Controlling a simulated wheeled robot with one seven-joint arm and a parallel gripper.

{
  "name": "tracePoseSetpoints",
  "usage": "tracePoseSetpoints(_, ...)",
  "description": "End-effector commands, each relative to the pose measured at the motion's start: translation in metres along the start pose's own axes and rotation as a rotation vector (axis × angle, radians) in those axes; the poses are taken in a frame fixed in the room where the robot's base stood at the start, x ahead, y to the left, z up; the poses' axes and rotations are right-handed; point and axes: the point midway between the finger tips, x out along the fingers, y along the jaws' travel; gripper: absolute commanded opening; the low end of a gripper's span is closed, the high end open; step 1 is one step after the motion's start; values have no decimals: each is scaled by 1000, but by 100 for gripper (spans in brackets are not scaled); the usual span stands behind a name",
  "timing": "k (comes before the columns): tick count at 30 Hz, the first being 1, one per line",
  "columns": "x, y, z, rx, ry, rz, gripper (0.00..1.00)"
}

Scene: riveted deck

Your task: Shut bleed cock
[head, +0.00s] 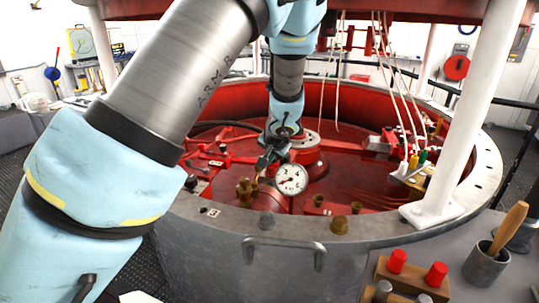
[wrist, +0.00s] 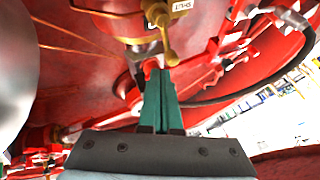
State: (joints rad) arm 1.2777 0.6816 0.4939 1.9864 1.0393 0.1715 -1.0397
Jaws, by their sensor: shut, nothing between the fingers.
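The bleed cock (wrist: 158,14) is a brass fitting at the top of the wrist view, with a brass lever that ends in a round knob (wrist: 172,58). A white label reading SHUT (wrist: 182,5) sits beside it, and part of another label shows to its left. My gripper (wrist: 155,72) has green fingers, shut and empty, with their tips close to the lever's knob. I cannot tell whether they touch it. In the head view my gripper (head: 262,167) is low inside the red ring, just left of the white dial gauge (head: 291,179). Brass fittings (head: 245,190) stand near it.
A grey rim (head: 290,226) surrounds the red well, and a white post (head: 455,120) rises at the right. A wooden block with red knobs (head: 397,261) and a grey cup (head: 485,265) stand front right. A black hose (wrist: 225,98) curves right of my fingers.

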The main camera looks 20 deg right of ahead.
Motion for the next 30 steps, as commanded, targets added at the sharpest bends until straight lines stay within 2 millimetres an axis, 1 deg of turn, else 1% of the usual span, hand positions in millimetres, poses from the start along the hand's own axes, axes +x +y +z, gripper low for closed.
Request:
tracePoseSetpoints(1, 9, -1, 0, 2, -3, -3, 0)
tracePoseSetpoints(6, 33, -1, 0, 2, -2, -2, 0)
tracePoseSetpoints(12, 49, 0, 0, 2, 0, -1, 0)
tracePoseSetpoints(16, 52, 0, 0, 0, 0, 0, 0)
tracePoseSetpoints(25, 52, 1, 0, 0, 0, 0, 0)
tracePoseSetpoints(28, 50, 6, -3, 1, 2, 0, 0)
tracePoseSetpoints(30, 47, 14, -6, 1, 5, 0, 0)
